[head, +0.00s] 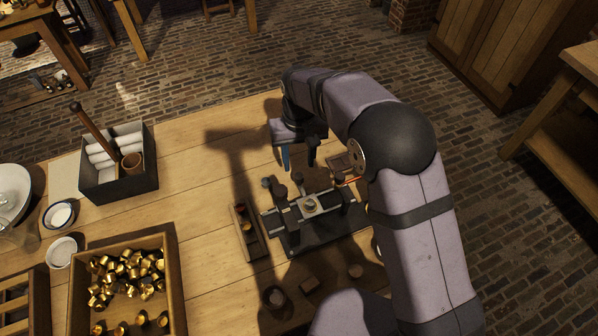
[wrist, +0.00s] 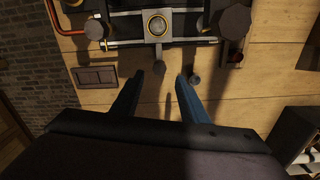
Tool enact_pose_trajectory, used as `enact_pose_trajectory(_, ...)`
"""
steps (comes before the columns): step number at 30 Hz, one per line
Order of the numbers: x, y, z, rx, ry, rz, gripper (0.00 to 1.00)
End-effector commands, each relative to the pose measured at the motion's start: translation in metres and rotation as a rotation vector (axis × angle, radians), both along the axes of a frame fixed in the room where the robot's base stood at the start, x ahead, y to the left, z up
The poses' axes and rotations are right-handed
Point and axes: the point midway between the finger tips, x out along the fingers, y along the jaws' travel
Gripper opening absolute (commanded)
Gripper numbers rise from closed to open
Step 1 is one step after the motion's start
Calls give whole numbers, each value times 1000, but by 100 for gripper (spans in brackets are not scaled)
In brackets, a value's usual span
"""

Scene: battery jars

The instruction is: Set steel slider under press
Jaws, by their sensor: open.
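The press fixture (head: 290,240) is a dark base with steel rails and dark knobs, on the wooden table in the head view. The steel slider (head: 311,205) is a pale block on the rails near the fixture's middle, carrying a small round part. In the wrist view the slider (wrist: 158,28) is at the top centre, with a brass-rimmed round part on it. Which part presses down is unclear. My gripper (head: 298,162) is open and empty, behind the fixture in the head view. In the wrist view my gripper (wrist: 160,78) has its fingers apart, short of the slider.
A narrow wooden tray (head: 250,240) lies left of the fixture. A small two-part plate (wrist: 96,77) is left of my fingers. A crate of brass caps (head: 122,242), a dark box with white rolls (head: 120,182) and bowls stand farther left. The table between is clear.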

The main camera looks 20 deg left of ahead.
Motion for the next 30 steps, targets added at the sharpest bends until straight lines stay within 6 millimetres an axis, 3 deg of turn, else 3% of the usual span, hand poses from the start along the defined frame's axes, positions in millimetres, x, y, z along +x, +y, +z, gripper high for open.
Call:
enact_pose_trajectory(15,0,-1,-58,-1,2,-1,40)
enact_pose_trajectory(26,0,-1,-63,-1,1,-1,40)
enact_pose_trajectory(30,0,-1,-63,-1,1,-1,12)
